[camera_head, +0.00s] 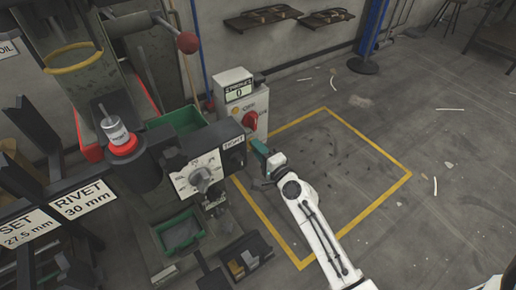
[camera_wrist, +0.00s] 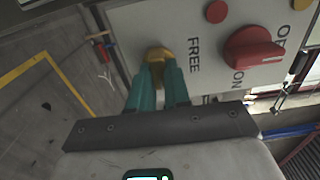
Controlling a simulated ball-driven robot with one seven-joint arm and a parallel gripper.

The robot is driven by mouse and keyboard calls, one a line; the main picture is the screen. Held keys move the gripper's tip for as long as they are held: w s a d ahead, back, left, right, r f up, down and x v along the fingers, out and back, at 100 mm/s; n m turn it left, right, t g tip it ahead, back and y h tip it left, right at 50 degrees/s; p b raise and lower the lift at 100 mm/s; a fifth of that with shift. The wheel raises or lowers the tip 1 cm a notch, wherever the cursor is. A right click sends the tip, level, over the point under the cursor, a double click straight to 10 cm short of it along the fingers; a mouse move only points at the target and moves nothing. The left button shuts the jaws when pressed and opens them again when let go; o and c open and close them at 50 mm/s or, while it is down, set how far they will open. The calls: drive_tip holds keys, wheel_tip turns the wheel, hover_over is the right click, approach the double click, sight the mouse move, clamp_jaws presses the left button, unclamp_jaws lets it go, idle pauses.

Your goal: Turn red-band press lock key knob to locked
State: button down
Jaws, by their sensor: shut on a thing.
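The press with a red band (camera_head: 122,146) stands at the left in the head view. Its white control box (camera_head: 240,97) has a red switch and a counter reading 0. In the wrist view a brass-yellow key knob (camera_wrist: 159,53) sits on the white panel beside the word FREE. My gripper (camera_wrist: 160,72) has its teal fingers shut on this knob, one on each side. In the head view my gripper (camera_head: 259,149) is just below the box, and the knob is not clearly visible there.
A red ON/OFF switch (camera_wrist: 253,56) is close to the right of the knob in the wrist view. Yellow floor lines (camera_head: 385,190) mark open floor at the right.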

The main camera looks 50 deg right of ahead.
drive_tip(key=shift+f, duration=0.1)
drive_tip(key=c, duration=1.1)
unclamp_jaws()
drive_tip(key=shift+s, duration=0.1)
drive_tip(key=b+v, duration=0.1)
drive_tip(key=v, duration=0.9)
drive_tip(key=shift+s+b, duration=0.3)
drive_tip(key=shift+b, duration=0.1)
drive_tip(key=shift+a, duration=0.15)
